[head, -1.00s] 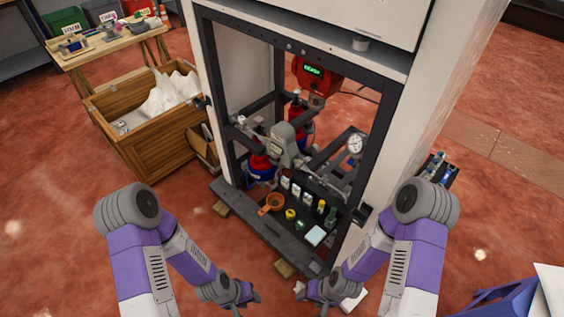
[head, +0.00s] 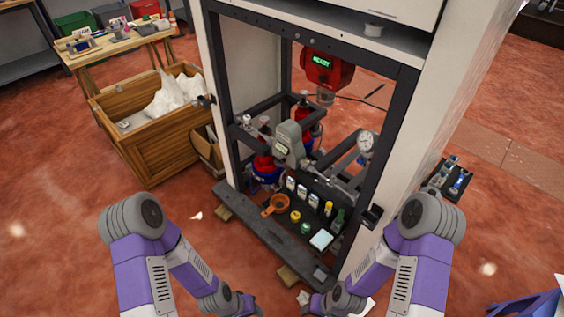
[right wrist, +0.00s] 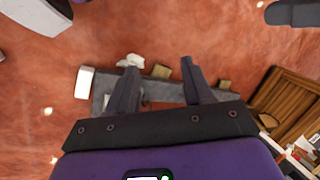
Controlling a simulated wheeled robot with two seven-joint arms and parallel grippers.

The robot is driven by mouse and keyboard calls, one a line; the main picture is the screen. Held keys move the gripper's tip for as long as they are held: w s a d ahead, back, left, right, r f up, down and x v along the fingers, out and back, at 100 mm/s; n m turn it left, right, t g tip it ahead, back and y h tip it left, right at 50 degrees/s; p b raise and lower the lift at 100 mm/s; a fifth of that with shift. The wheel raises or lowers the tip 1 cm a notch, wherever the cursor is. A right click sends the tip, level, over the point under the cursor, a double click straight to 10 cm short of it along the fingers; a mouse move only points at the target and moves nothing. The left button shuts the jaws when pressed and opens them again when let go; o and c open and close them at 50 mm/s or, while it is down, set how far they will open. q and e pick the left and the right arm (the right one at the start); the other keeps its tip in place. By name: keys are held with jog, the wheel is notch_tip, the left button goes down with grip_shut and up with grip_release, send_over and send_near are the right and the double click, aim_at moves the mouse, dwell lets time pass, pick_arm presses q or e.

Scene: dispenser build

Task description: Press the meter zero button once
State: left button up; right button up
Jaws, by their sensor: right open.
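A grey meter (head: 288,143) with a small display sits inside the open dispenser frame, above red and blue containers. Its zero button is too small to make out. A red unit (head: 323,68) with a lit green display reading READY hangs higher at the back. My left gripper (head: 245,304) is low in front of the frame, well short of the meter; its jaw state is unclear. My right gripper (head: 308,304) is also low in front, apart from everything. In the right wrist view, it (right wrist: 161,80) is open and empty above the floor and the frame's base ledge.
Dark frame posts (head: 388,130) bound the opening. A lower tray holds an orange scoop (head: 276,205), small bottles and a white pad (head: 321,239). A round gauge (head: 366,142) is at the right. A wooden crate (head: 150,143) with white sacks stands left.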

grip_shut()
dwell(1.4)
